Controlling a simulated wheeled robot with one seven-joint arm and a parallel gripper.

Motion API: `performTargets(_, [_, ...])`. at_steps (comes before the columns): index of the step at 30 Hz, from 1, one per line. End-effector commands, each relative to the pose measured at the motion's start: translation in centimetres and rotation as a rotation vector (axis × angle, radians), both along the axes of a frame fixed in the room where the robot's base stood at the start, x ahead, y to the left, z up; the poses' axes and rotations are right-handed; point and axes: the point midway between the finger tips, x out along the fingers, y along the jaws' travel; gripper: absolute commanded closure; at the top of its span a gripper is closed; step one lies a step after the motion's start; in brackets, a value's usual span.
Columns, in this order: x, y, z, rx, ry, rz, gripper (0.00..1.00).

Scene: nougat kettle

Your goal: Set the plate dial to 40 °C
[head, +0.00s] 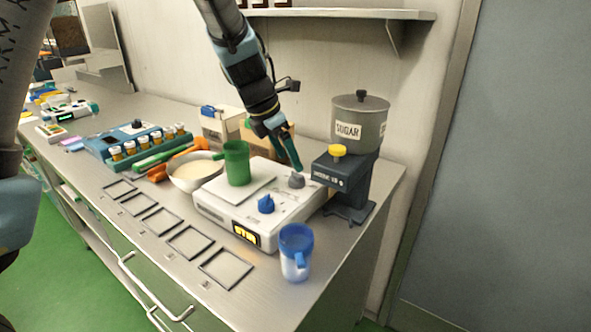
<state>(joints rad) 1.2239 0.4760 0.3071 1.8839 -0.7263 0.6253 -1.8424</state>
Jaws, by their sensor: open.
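The white hot plate unit (228,212) stands on the steel bench, with a yellow display (245,234) on its front; I cannot read the value. A blue dial (266,204) and a grey dial (296,181) sit on its top; which is the plate dial, and their exact settings, I cannot tell. A green beaker (236,163) stands on its square plate. My gripper (291,156) is open and empty, pointing down just above the grey dial. Its fingertips look close to the dial, but contact is not clear.
A sugar dispenser (358,125) with a yellow knob stands close right of the unit. A blue-and-clear mug (295,252) is at the front right. A bowl (195,172), orange-handled tools, a rack of jars (150,147) and empty frames (226,266) lie left. A shelf (345,14) hangs above.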

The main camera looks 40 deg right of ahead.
Motion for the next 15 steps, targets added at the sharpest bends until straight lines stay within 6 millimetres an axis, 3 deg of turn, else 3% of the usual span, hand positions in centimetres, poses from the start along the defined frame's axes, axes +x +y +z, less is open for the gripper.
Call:
performTargets(7, [-0.2,-1.5,-3.9,0.003,0.001,0.000,0.17])
performTargets(15, [-0.3,-2.2,-5.5,0.000,-0.001,0.000,0.17])
